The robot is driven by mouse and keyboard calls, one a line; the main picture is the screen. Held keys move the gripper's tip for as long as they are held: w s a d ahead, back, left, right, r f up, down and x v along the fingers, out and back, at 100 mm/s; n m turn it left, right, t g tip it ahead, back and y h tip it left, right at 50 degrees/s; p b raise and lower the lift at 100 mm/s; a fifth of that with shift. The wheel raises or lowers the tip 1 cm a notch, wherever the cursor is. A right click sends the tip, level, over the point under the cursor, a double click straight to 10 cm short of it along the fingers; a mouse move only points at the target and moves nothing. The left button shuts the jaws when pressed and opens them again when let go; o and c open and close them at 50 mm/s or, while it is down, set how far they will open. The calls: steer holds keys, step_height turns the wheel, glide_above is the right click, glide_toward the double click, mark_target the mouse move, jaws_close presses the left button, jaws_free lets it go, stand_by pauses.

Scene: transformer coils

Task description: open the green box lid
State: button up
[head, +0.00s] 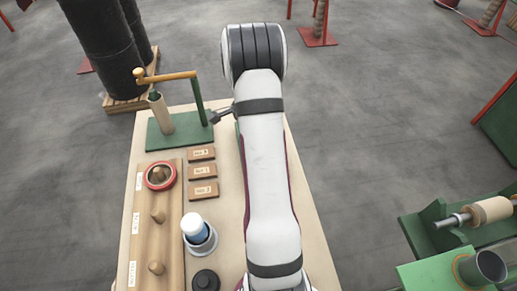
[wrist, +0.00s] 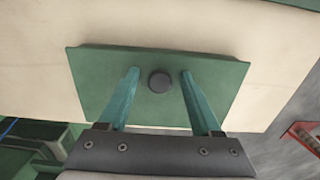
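The green box lid (wrist: 105,85) fills the middle of the wrist view, a flat green plate with a round dark knob (wrist: 159,81) at its centre. My gripper (wrist: 160,72) is open, with one teal finger on each side of the knob and a clear gap to it on both sides. The fingers point over the lid; I cannot tell their height above it. In the head view my arm covers most of the box, and only a sliver of green shows beside it. The lid appears to lie flat on the box.
The pale table (head: 300,160) carries a green winding stand with a yellow crank (head: 165,76) at the far left. A wooden peg board (head: 157,235) with a red ring, several labelled blocks (head: 202,171) and a blue-and-white bottle (head: 195,228) stand left of my arm.

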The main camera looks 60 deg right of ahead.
steer(key=shift+f, duration=0.35)
